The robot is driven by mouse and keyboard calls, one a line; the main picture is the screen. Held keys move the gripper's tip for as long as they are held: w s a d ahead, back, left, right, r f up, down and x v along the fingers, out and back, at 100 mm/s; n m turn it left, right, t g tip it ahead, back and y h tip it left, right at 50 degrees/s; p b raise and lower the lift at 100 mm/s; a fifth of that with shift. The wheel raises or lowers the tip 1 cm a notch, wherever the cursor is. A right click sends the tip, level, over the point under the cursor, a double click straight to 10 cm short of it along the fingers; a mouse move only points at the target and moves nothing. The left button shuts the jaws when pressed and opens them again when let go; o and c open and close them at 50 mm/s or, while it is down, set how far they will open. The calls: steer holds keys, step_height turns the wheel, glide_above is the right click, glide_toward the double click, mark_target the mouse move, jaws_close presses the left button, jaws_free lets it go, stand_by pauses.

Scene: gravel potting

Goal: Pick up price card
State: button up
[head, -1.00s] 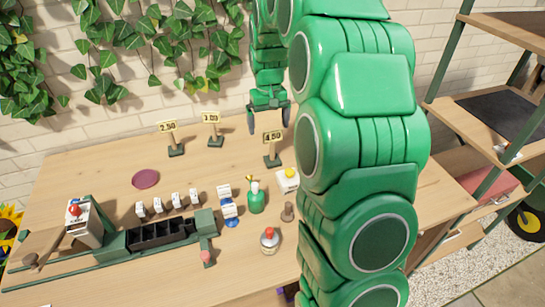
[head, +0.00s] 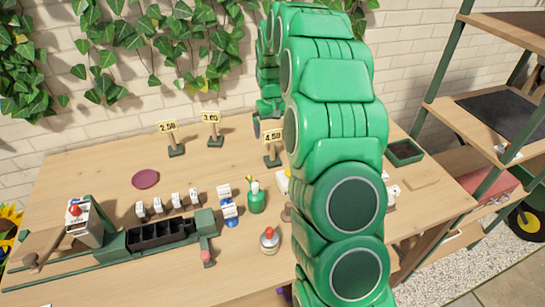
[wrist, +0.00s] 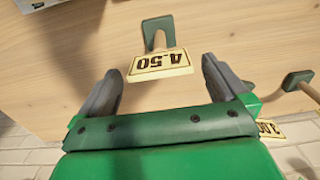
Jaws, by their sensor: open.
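The price card reading 4.50 (head: 273,136) stands upright on a small green base at the back of the wooden table, just left of my arm. It also shows in the wrist view (wrist: 162,63), upside down, in the gap between my fingers. My gripper (wrist: 160,68) is open and empty, with one finger on each side of the card and no visible contact. In the head view my arm hides much of the gripper. Two other cards, 2.50 (head: 168,127) and 3.00 (head: 211,116), stand further left.
A green bottle (head: 256,198), a red-topped bottle (head: 269,241) and a black planter tray (head: 160,234) stand nearer the front. A purple disc (head: 145,179) lies at left. A dark green tray (head: 404,152) sits right of my arm. The ivy-covered brick wall is close behind the table.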

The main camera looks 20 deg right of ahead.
mark_target(272, 139)
steer(key=shift+s+f, duration=0.2)
steer(key=shift+f, duration=2.1)
steer(key=c, duration=1.6)
